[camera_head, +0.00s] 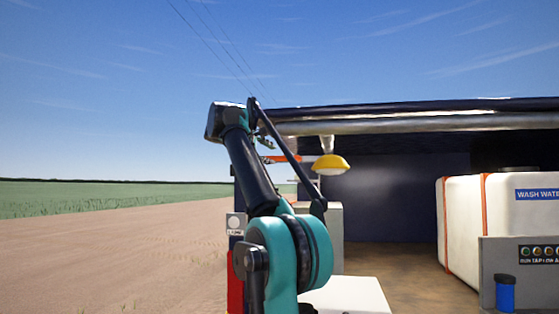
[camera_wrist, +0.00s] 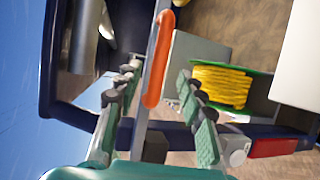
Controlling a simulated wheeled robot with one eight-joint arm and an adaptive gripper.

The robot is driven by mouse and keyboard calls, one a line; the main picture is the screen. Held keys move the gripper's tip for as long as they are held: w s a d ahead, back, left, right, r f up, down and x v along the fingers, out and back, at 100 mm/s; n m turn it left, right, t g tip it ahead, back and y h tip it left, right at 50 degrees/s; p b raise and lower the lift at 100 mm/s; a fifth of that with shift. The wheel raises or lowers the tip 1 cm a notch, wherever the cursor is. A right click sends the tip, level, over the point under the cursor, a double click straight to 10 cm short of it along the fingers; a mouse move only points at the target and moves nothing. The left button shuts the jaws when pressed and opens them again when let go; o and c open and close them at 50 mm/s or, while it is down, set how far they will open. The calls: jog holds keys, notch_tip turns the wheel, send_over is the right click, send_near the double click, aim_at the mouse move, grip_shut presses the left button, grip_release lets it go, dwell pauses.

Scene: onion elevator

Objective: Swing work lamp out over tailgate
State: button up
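The work lamp (camera_head: 330,164) has a yellow shade and hangs under the roof edge at the truck's open back. Its arm runs left from it, with an orange grip (camera_head: 290,159). My gripper (camera_head: 265,145) is near the arm's left part, partly hidden behind my own arm links. In the wrist view the orange grip (camera_wrist: 158,58) on a grey bar shows between the two spread fingers of my gripper (camera_wrist: 159,75). The fingers look apart from the grip, one on each side. The tailgate cannot be made out clearly.
A metal tube (camera_head: 400,124) runs along the roof edge above the lamp. A white wash water tank (camera_head: 463,215) and a blue bottle (camera_head: 505,293) stand at the right. Open field lies left.

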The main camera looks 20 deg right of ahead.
aim_at(278, 158)
jog(key=x, duration=0.7)
jog(key=shift+c, duration=0.2)
grip_shut()
